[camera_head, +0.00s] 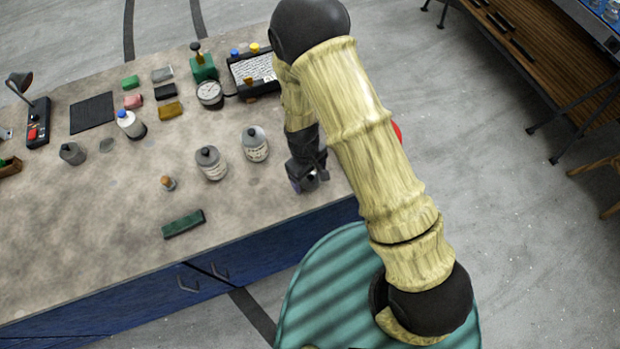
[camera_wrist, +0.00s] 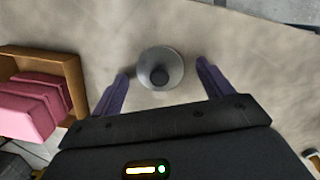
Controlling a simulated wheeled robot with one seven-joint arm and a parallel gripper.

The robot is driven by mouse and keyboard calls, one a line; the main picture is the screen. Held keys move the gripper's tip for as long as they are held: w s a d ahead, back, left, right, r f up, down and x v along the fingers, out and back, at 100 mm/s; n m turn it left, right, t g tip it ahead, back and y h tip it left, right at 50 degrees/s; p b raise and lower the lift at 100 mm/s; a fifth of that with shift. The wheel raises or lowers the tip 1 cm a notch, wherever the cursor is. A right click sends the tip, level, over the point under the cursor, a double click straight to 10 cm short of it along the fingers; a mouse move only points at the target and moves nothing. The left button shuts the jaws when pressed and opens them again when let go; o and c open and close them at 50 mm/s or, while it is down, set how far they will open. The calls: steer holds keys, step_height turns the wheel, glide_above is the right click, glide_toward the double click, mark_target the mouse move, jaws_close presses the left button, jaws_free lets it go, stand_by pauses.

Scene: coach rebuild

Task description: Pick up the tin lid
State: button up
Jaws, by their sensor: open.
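In the wrist view a round, pale grey thing with a dark round centre (camera_wrist: 160,68) lies between the two fingers; it could be the tin lid, but I cannot tell whether it is a lid alone or the top of a container. My gripper (camera_wrist: 164,80) is open, with a purple finger on either side of it and a gap to each. In the head view my gripper (camera_head: 308,182) points down near the bench's right end and mostly hides what is beneath it.
Two grey bottles (camera_head: 211,163) (camera_head: 255,144) stand left of my gripper on the bench (camera_head: 90,230). A green block (camera_head: 183,223) lies near the front edge. In the wrist view a wooden box with pink blocks (camera_wrist: 35,100) is at the left.

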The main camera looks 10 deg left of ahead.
mark_target(310, 176)
steer(key=c, duration=1.1)
steer(key=shift+o, duration=0.2)
step_height(310, 176, up, 10)
steer(key=b, duration=0.2)
steer(key=shift+b, duration=0.35)
steer(key=shift+d, duration=0.1)
